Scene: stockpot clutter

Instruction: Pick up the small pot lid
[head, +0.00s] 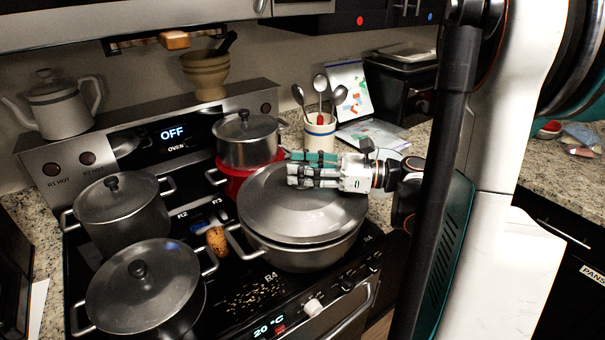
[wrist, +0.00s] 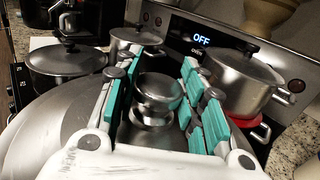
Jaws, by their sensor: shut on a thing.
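The smallest lidded pot stands at the back, with its steel lid (head: 244,127) seated and a dark knob on top. This lid also shows at the right of the wrist view (wrist: 250,69). My gripper (head: 302,170) is over the large front pot, away from that small lid. In the wrist view its teal-padded fingers (wrist: 157,95) are shut around the steel knob (wrist: 160,88) of the large pot's lid (head: 300,210). The gripper hides this knob in the head view. The large lid lies on or just above its pot; I cannot tell which.
Two lidded pots (head: 122,205) (head: 145,285) stand at the left. A red pot (head: 232,178) is under the small pot. A utensil crock (head: 319,132) stands behind my gripper. Free stovetop is scarce.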

